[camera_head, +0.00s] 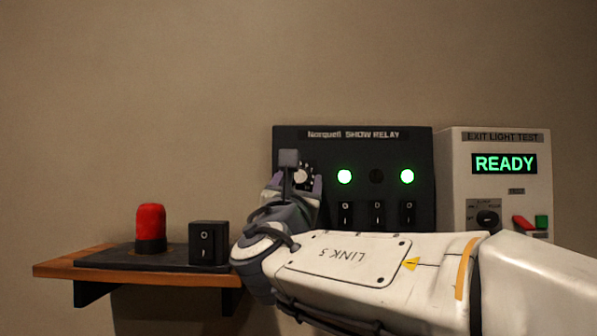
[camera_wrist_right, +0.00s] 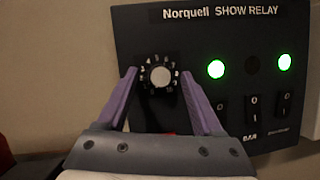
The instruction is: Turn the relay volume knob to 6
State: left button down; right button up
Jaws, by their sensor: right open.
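The relay volume knob (camera_wrist_right: 160,77) is a small round knob with a pale face and a numbered dial around it, on the left of the black Norquell SHOW RELAY panel (camera_wrist_right: 150,22). In the head view the knob (camera_head: 301,176) shows partly behind my gripper. My right gripper (camera_wrist_right: 160,85) has its two purple fingers apart, one on each side of the knob; I cannot tell whether they touch it. It also shows in the head view (camera_head: 303,183), in front of the panel. The knob's pointer is too small to read. My left gripper is not in view.
The panel has two lit green lamps (camera_head: 344,177), a dark one (camera_head: 376,176) between them, and several rocker switches (camera_head: 377,213) below. A READY box (camera_head: 505,192) stands at right. A shelf (camera_head: 60,268) at left holds a red lamp (camera_head: 150,225) and a black switch box (camera_head: 209,243).

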jog(key=shift+c, duration=0.3)
grip_shut()
